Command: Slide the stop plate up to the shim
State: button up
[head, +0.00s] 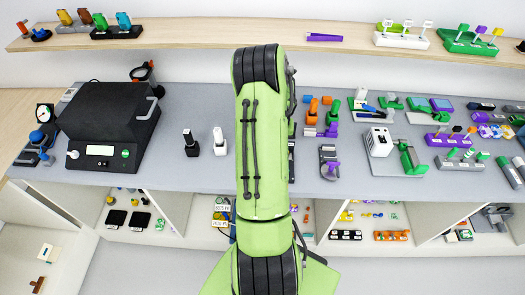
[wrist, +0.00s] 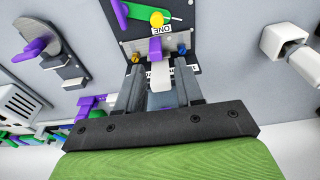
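In the wrist view my gripper (wrist: 160,72) points at a dark fixture plate (wrist: 190,60) with white lettering, partly hidden by the fingers. A purple tab (wrist: 155,48) and a pale grey piece (wrist: 161,78) show between the fingertips, which stand apart with gaps on both sides. Whether a finger touches either piece is unclear. A green lever (wrist: 138,12) with a yellow knob (wrist: 157,18) lies at the fixture's far side. I cannot tell which pieces are the stop plate and the shim. In the head view my arm hides the gripper and most of the fixture.
A grey device with a purple lever (head: 330,165) stands right of my arm; a white and green device (head: 382,142) is further right. A shelf (head: 200,38) runs above the bench.

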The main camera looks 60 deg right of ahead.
jog(key=shift+d+f+b, duration=0.2)
jog(key=shift+f+b, duration=0.35)
jog(key=shift+f, duration=0.6)
jog(key=shift+d+f+b, duration=0.15)
jog(key=shift+f+b, duration=0.45)
jog(key=shift+f, duration=0.55)
jog(key=shift+d+f+b, duration=0.2)
jog(key=shift+f+b, duration=0.35)
jog(key=shift+f, duration=0.6)
grip_shut()
